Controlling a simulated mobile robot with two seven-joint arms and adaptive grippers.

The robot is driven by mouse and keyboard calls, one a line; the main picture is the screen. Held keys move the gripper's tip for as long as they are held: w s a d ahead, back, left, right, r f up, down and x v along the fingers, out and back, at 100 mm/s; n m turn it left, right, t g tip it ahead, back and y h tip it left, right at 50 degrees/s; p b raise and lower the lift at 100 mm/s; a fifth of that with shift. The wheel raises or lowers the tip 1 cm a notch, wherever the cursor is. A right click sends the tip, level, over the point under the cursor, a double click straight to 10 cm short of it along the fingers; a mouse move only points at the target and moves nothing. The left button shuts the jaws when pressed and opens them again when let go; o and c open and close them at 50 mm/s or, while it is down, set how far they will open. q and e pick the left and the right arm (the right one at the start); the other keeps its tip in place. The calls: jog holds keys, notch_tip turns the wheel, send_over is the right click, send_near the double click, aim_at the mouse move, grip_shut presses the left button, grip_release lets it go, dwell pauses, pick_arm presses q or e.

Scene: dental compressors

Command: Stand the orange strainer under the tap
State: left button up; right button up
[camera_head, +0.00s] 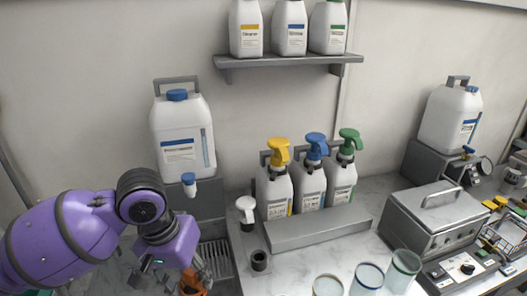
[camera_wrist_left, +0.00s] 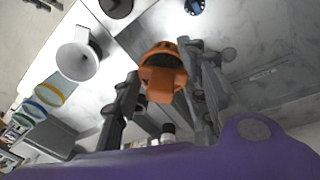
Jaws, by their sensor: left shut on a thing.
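The orange strainer (camera_head: 194,284) is at the bottom of the head view, mostly hidden by my left gripper. It shows more clearly in the left wrist view (camera_wrist_left: 163,76), between the two fingers. My left gripper (camera_head: 190,272) is shut on the strainer. The tap (camera_head: 189,184), with a blue top and white body, is low on the front of a large white jug (camera_head: 183,137). The strainer and gripper are lower in the head view than the tap. My right gripper is not in view.
A slotted drip grille (camera_head: 216,258) lies right of the gripper. Several spray bottles stand behind a grey ledge (camera_head: 318,229). Glass jars (camera_head: 367,278) and a metal unit (camera_head: 435,220) are further right.

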pick_arm(q)
jog(key=shift+s+a+r+n, duration=0.15)
jog(key=shift+a+r+n, duration=0.2)
jog(key=shift+a+n, duration=0.2)
jog(key=shift+a+r+b, duration=0.25)
jog(key=shift+b, duration=0.1)
jog(key=shift+a, duration=0.3)
jog(key=shift+d, duration=0.15)
